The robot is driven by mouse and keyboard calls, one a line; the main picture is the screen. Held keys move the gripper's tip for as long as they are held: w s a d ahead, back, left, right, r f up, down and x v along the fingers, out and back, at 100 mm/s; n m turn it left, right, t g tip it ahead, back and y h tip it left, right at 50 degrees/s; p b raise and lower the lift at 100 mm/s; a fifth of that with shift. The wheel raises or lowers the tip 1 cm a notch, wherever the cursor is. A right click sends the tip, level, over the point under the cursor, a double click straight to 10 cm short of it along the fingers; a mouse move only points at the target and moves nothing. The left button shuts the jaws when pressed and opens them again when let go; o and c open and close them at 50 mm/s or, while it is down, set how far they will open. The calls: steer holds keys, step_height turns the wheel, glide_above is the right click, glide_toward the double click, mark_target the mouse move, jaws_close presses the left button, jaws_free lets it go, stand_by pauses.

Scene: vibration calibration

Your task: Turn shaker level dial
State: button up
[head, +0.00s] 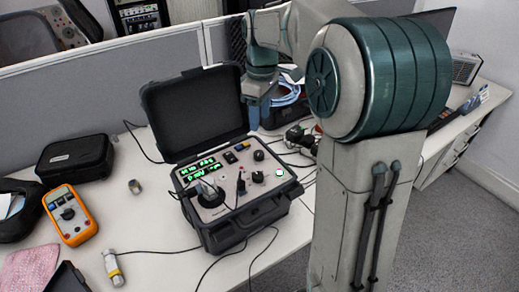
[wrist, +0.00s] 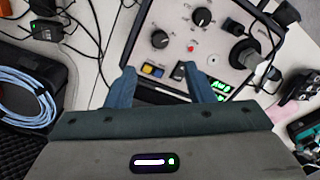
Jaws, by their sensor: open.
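An open black case (head: 225,232) on the table holds a light instrument panel with green displays (head: 201,166). Two black dials show on the panel: one near the lid side (head: 258,155) and one closer to the front (head: 257,177). Both also show in the wrist view, the first (wrist: 160,39) and the second (wrist: 203,16). Their labels are too small to read, so I cannot tell which is the shaker level dial. My gripper (wrist: 165,82) is open and empty, its blue fingers apart. In the head view it hangs near the lid's right edge (head: 255,116), apart from the dials.
The raised lid (head: 196,112) stands beside my gripper. A black cylinder with a cable (wrist: 245,53) stands on the panel. Coiled blue cable (wrist: 28,98) lies to the left in the wrist view. An orange multimeter (head: 69,214) and a black pouch (head: 75,159) lie left of the case.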

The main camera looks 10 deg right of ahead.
mark_target(259, 152)
steer(key=f, duration=1.1)
steer(key=shift+s+a+f+b, duration=0.15)
steer(key=shift+s+a+b, duration=0.05)
steer(key=shift+b, duration=0.1)
steer(key=c, duration=1)
